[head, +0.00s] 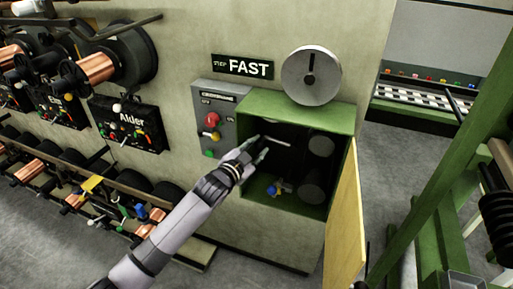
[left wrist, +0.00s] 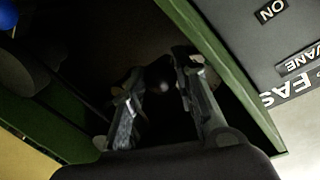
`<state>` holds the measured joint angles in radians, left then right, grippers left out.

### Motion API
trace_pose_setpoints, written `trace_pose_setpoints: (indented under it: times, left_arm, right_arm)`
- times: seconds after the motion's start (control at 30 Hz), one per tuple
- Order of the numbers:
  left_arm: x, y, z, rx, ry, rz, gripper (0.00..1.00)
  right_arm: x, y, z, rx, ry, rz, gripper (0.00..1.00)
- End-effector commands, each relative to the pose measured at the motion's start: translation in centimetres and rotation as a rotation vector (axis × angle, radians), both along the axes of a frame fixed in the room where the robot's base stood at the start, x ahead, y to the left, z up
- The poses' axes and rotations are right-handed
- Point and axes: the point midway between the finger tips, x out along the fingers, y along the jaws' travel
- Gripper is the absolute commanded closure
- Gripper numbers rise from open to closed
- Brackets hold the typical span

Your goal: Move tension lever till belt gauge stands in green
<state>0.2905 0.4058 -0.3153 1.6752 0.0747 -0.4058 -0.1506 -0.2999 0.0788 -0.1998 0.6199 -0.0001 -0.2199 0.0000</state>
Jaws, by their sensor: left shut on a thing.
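My left gripper (head: 262,147) reaches into the open green cabinet (head: 300,112) at its upper left. In the left wrist view the fingers (left wrist: 165,90) are shut on a dark rounded knob (left wrist: 160,74), which seems to be the end of the tension lever. The lever's shaft is lost in shadow. A pale thin rod (head: 279,142) shows inside the cabinet just right of the fingers; I cannot tell whether it is part of the lever. I cannot make out a belt gauge with a green zone. My right gripper is not in view.
Dark round pulleys (head: 320,146) and a small blue part (head: 283,189) are inside the cabinet. Its yellow door (head: 345,225) hangs open on the right. A grey switch box (head: 214,118) and a marked disc (head: 311,75) are nearby. Spool racks (head: 112,190) line the left.

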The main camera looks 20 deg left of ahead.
Motion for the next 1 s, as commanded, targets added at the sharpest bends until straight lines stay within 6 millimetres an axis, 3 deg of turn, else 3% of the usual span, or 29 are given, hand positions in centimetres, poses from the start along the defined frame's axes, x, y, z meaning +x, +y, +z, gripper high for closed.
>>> trace_pose_setpoints:
  times: [0.27, 0.3, 0.57, 1.0]
  left_arm:
    - [0.03, 0.03, 0.13, 0.001, -0.003, 0.001, 1.00]
    - [0.03, 0.02, 0.12, 0.000, -0.004, 0.000, 0.71]
    - [0.01, 0.00, 0.07, 0.000, -0.002, 0.000, 0.53]
    - [-0.84, 0.20, 0.03, 0.000, 0.000, 0.000, 0.53]
  right_arm:
    - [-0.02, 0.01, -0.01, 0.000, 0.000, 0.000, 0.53]
    - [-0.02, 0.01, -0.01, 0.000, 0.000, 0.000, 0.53]
    - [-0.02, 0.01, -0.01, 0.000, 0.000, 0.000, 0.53]
    - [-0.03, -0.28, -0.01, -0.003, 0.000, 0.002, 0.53]
